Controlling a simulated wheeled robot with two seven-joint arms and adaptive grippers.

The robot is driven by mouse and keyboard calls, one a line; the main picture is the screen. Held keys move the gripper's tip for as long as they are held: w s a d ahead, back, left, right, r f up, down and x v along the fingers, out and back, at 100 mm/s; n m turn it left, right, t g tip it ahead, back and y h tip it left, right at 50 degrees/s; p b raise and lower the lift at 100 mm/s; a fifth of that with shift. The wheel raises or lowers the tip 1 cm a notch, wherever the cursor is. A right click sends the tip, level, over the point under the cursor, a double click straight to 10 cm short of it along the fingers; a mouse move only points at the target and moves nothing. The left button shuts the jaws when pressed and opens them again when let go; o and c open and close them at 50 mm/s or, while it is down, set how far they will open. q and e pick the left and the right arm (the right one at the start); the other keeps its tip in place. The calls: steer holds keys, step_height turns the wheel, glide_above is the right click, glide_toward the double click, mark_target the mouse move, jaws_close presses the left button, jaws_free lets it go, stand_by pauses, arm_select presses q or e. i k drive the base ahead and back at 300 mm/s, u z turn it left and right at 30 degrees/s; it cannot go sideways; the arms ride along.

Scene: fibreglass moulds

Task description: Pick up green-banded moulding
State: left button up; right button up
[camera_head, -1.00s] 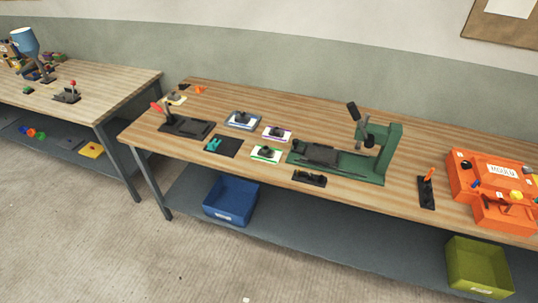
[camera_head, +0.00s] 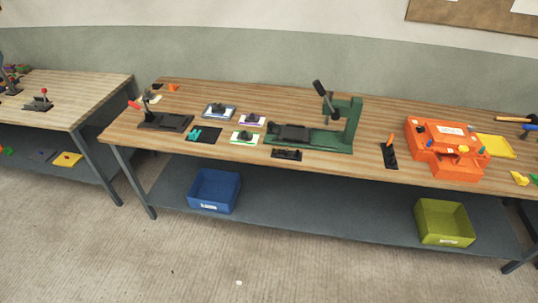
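The green-banded moulding (camera_head: 244,138) lies on the wooden workbench (camera_head: 385,117), near its front edge. It is a small pale plate with a green border and a dark raised part on top. A similar purple-banded moulding (camera_head: 252,120) lies just behind it, and a blue-grey one (camera_head: 219,111) lies behind and to the left. Neither of my grippers shows in the head view.
A green press (camera_head: 335,130) stands right of the moulding. A black mat with a teal item (camera_head: 203,134) lies to its left. An orange case (camera_head: 447,148) sits farther right. Blue (camera_head: 214,190) and olive (camera_head: 444,222) bins stand on the lower shelf.

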mark_target(243, 137)
steer(key=u, duration=0.65)
steer(key=i, duration=0.5)
